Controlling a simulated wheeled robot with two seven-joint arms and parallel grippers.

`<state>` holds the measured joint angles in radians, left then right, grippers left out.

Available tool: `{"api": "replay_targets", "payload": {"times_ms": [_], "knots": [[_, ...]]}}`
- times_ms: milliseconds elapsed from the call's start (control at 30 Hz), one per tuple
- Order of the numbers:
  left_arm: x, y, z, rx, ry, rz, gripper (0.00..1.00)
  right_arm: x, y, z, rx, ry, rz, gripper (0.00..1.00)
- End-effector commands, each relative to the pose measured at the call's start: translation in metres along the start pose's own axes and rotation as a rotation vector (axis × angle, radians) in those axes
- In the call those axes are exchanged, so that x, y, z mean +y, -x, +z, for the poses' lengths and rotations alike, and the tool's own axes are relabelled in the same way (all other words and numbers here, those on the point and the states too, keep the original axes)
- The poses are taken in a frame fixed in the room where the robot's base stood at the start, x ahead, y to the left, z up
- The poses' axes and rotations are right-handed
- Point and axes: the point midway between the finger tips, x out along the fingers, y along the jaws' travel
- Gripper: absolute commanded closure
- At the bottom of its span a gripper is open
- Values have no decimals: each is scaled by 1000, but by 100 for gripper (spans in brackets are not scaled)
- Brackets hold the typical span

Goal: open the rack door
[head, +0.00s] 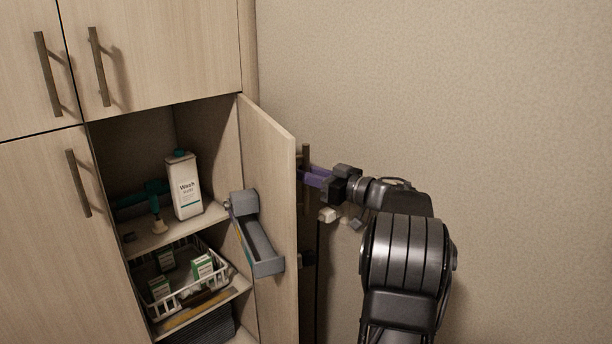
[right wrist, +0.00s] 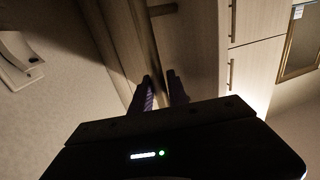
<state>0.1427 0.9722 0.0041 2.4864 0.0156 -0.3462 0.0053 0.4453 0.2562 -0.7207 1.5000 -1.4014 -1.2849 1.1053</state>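The rack door (head: 270,190) stands swung out to the right of the open lower compartment, and a grey bin (head: 262,240) is fixed on its inner face. Its bar handle (head: 306,205) is on the outer side, partly behind the door's edge. My right gripper (head: 312,178), with purple fingers, is at the handle on that outer side. In the right wrist view its two fingertips (right wrist: 160,82) are apart, with a dark strip between them. I cannot tell whether they grip the handle. My left gripper is out of view.
Inside the rack (head: 150,125) are a white bottle (head: 185,187), a green tool (head: 155,200) and a white basket (head: 205,290) with small boxes. Closed doors with bar handles (head: 78,182) lie to the left and above. A bare wall (head: 430,90) stands at the right.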

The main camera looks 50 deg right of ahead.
Motion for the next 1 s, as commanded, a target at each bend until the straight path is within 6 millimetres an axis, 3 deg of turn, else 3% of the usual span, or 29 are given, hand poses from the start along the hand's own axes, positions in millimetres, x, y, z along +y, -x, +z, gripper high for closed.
{"api": "replay_targets", "payload": {"times_ms": [200,567,1000], "knots": [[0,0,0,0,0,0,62,0,1,2,-5,-1,1,63],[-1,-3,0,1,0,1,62,1,8,4,-6,0,2,63],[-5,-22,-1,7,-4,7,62,1,72,4,-5,-1,3,63]]}}
